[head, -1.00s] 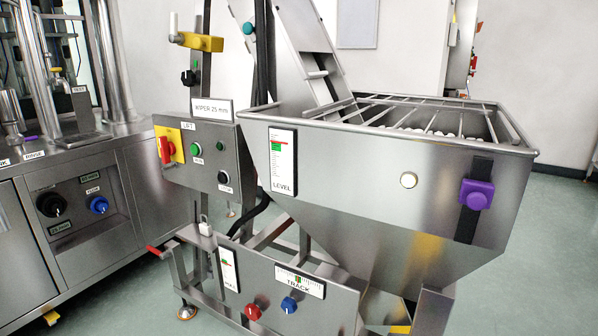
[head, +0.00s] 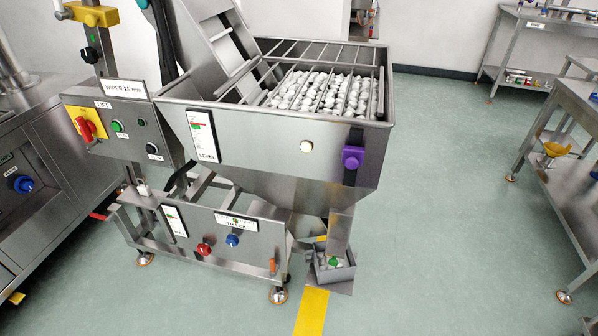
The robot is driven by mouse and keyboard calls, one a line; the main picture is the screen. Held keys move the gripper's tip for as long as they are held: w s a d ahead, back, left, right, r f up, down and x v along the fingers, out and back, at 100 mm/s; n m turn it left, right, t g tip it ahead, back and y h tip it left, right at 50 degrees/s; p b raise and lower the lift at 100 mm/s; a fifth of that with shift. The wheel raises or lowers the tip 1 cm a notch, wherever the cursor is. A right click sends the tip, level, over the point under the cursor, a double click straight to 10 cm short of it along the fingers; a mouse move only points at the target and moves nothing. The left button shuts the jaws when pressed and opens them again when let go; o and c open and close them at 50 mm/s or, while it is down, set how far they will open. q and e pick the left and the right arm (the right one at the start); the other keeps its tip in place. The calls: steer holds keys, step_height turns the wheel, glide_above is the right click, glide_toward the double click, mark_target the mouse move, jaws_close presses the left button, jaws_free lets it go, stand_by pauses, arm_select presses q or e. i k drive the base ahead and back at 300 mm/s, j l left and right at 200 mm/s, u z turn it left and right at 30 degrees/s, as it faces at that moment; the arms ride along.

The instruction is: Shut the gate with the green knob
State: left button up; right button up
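A small green part (head: 333,262), which looks like a knob, shows low at the foot of the hopper's steel chute (head: 340,230). It sits at a grey box (head: 322,275) with white caps in it, near the floor. The part is small, and I cannot tell whether the gate there is open or shut. The steel hopper (head: 270,140) above holds many white caps (head: 325,92) under a bar grid. Neither of my grippers is in view.
A purple knob (head: 352,157) is on the hopper front. The lift panel (head: 125,130) has a green button (head: 117,126) and red switch (head: 87,128). Red (head: 203,250) and blue (head: 232,240) knobs sit below. Floor at right is clear up to a steel table (head: 570,150).

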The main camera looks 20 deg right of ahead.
mark_target(335, 249)
steer(key=z, duration=0.85)
